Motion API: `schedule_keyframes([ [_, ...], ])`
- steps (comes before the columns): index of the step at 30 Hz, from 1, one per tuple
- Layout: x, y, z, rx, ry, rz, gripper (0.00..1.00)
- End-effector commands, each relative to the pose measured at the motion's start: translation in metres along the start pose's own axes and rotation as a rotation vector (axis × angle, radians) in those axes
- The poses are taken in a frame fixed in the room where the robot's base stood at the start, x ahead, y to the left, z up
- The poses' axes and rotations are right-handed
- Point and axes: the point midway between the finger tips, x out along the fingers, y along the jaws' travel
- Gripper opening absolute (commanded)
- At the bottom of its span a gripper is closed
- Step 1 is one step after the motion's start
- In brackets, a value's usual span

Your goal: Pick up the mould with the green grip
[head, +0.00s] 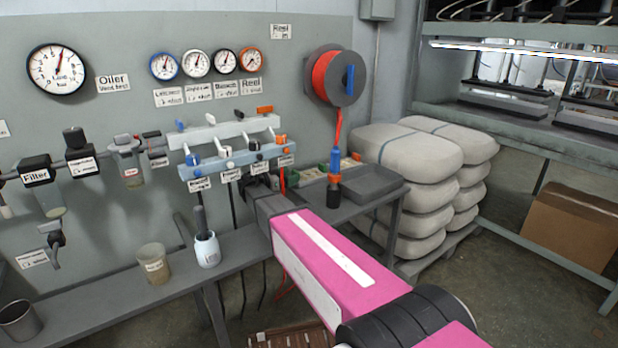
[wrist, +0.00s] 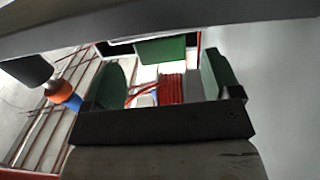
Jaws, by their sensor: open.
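My gripper (head: 258,184) reaches over the grey bench by the wall, below the blue valve manifold. In the wrist view my gripper (wrist: 164,72) is open, with two green finger plates apart and nothing visibly held between them. A green block (wrist: 165,47) shows beyond and between the fingers; it may be the green grip, but the mould's body cannot be made out. Coiled red cord (wrist: 171,88) shows between the fingers, nearer than the block. In the head view, small green and red items near the gripper are partly hidden and too small to identify.
A blue and orange air tool (head: 335,168) stands right of the gripper, beside a dark tray (head: 372,183). A white cup (head: 207,248) and beige cup (head: 154,263) stand on the bench at left. Stacked sacks (head: 408,160) stand at right.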

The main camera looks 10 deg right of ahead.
Motion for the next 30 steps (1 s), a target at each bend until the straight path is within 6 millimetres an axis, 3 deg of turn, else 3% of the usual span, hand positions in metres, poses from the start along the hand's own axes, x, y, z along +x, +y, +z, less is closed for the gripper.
schedule_keyframes([
  [8, 0.02, -0.001, 0.0, 0.0, 0.001, 0.0, 0.83],
  [16, 0.057, -0.003, 0.0, 0.0, 0.001, 0.001, 0.83],
  [24, 0.061, -0.002, 0.0, 0.0, 0.001, -0.001, 0.83],
  [26, 0.061, -0.002, 0.0, 0.0, 0.001, -0.001, 0.67],
  [30, 0.061, -0.002, 0.0, 0.0, 0.001, 0.0, 0.21],
])
